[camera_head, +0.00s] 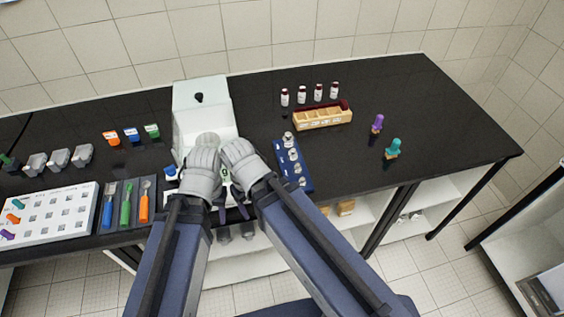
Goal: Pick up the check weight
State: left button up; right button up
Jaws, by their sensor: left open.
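A blue block (302,181) right of the white instrument holds several silver knobbed weights (293,155) in a row. I cannot tell which is the check weight. My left gripper (222,214) is at the bench's front edge, left of the blue block and apart from it. It is open, and its jaws are small and partly hidden by my forearms. My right gripper (243,211) is close beside it, and its jaw state is unclear. No weight shows in either gripper.
The white instrument (201,92) stands behind my wrists, which hide its lower part. A wooden vial rack (323,118), several vials (302,94), and purple (377,124) and teal (393,148) items are right. A white tray (75,222) and colored tools (126,203) are left.

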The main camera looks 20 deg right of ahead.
aim_at(293, 153)
jog(key=k+l+z, duration=0.1)
jog(key=k+l, duration=0.65)
